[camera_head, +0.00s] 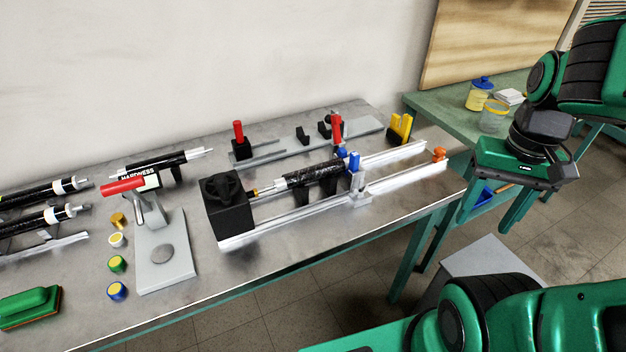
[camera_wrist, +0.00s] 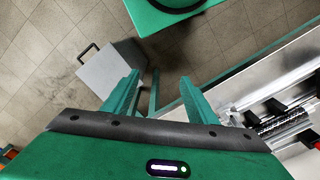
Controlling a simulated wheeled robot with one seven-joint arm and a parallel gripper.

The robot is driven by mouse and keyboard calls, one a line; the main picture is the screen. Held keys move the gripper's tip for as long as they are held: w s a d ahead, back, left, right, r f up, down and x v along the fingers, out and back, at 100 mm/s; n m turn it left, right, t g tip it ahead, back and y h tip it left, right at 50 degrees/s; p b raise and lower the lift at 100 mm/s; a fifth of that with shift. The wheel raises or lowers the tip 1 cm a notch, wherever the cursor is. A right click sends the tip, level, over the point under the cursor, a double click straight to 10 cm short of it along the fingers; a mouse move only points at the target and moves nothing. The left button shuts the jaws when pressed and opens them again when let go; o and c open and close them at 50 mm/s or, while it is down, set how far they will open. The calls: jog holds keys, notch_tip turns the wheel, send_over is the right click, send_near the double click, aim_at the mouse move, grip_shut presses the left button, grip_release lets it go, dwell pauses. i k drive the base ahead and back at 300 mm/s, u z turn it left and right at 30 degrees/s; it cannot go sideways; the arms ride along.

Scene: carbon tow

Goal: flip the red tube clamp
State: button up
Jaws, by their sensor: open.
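Two upright red handles stand at the back of the metal bench in the head view. One red handle (camera_head: 238,131) rises from a black block on the left; the other red handle (camera_head: 337,127) rises from a black block near the middle. I cannot tell which one is the red tube clamp. My gripper (camera_wrist: 158,92) is open and empty, with its two green fingers apart in the wrist view. In the head view my gripper's green body is at the right, well away from both handles, beyond the bench's right end.
A winding rig with a black box (camera_head: 227,206), a black tube and pale rails (camera_head: 400,180) fills the bench front. A blue-topped clamp (camera_head: 355,178) stands on it. A red-handled tester (camera_head: 165,250) is left. A grey box (camera_wrist: 113,70) stands on the floor below my gripper.

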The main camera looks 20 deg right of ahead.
aim_at(335, 119)
jog(key=k, duration=1.15)
jog(key=u, duration=0.6)
jog(key=i, duration=1.55)
jog(key=u, duration=0.35)
